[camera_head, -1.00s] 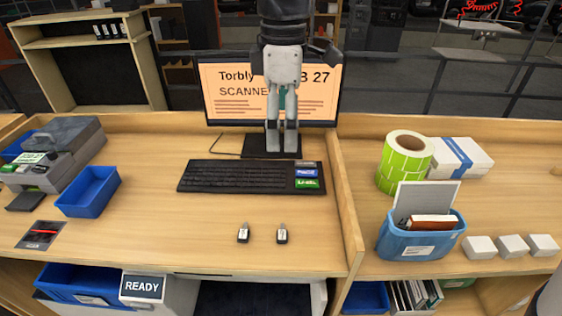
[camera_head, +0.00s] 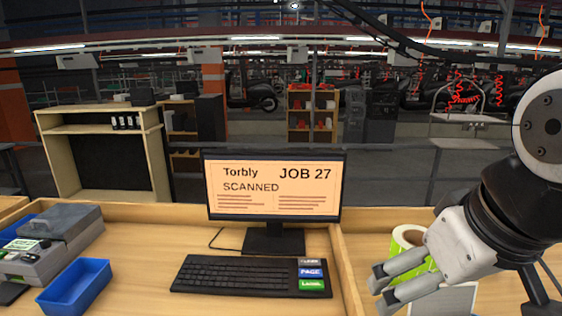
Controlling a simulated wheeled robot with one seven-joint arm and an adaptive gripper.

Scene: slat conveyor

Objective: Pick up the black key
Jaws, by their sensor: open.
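My gripper (camera_head: 381,291) is at the lower right, open and empty, its fingers pointing left in front of the green label roll (camera_head: 405,262). The two small dark key-like sticks seen earlier on the desk are now out of view, below the picture's lower edge. A black keyboard (camera_head: 235,277) lies on the desk to the left of my gripper.
A monitor (camera_head: 273,187) reading "SCANNED" and "JOB 27" stands behind the keyboard. A blue tray (camera_head: 75,287) and a grey machine (camera_head: 50,245) are on the left. A wooden divider (camera_head: 349,275) stands between keyboard and roll. Bare desk shows left of the keyboard.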

